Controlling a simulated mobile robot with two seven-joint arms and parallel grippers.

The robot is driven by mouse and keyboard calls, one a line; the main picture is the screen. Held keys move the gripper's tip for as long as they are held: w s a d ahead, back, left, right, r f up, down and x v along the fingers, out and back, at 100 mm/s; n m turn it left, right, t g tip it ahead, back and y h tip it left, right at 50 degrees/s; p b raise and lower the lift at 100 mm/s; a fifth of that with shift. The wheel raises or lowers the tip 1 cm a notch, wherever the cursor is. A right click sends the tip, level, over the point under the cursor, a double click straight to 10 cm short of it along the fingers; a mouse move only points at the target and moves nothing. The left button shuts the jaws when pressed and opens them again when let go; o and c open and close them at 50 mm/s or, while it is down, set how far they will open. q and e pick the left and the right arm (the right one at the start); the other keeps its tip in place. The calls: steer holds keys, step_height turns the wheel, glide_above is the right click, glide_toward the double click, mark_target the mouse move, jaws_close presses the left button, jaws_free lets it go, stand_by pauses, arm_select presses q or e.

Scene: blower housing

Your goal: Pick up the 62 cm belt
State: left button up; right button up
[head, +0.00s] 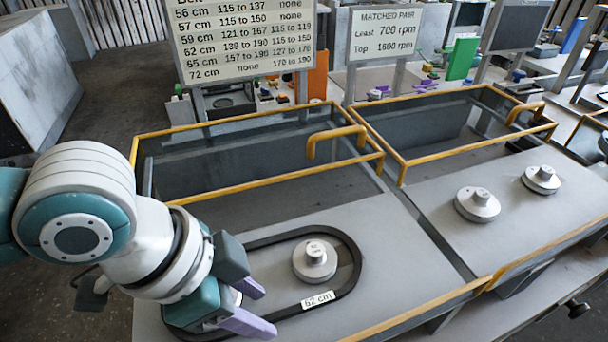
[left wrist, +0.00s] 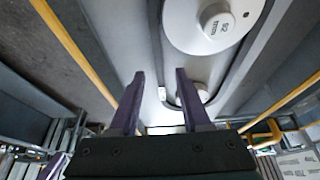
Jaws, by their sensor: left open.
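The 62 cm belt (head: 357,262) is a dark closed loop lying on the grey bench top, with a white "62 cm" label (head: 318,299) at its near side. It runs around a pale round pulley (head: 315,260). My left gripper (head: 252,304) is open, its two purple fingers over the belt's near left part, which the hand and arm partly hide. In the left wrist view the belt (left wrist: 154,40) passes beyond the open fingers, around a large pulley (left wrist: 213,24) and a smaller-looking one (left wrist: 196,95) partly behind a finger. I cannot tell whether the fingers touch the belt. My right gripper is out of view.
A yellow-edged guard (head: 260,183) with a raised handle stands behind the belt. A second bench on the right carries two pulleys (head: 478,204) (head: 541,179). A sign (head: 243,40) lists belt lengths. A yellow rail (head: 420,312) runs along the near edge.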

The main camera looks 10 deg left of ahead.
arm_select(q)
steer(key=shift+x, duration=0.85)
steer(key=shift+c, duration=0.2)
steer(key=shift+s, duration=0.1)
jaws_close()
